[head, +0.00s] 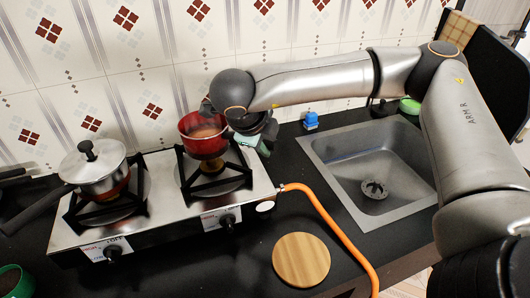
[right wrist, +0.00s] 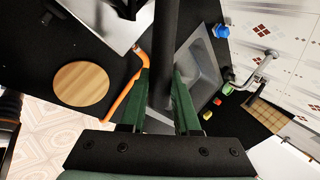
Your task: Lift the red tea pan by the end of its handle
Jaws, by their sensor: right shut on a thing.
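The red tea pan (head: 203,134) is over the right burner of the stove, upright, with dark liquid inside. I cannot tell whether its base touches the burner. My right gripper (head: 254,138) is right of the pan, partly hidden by my own wrist. In the right wrist view, my right gripper (right wrist: 162,88) has its green fingers on either side of the long dark handle (right wrist: 165,55), shut on it. The pan's red body is not visible there. My left gripper is not in view.
A lidded steel pan (head: 93,168) sits on the left burner of the stove (head: 150,225). An orange hose (head: 335,230) curves from the stove's right side. A round wooden board (head: 301,260) lies on the counter in front. The sink (head: 345,150) is at right.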

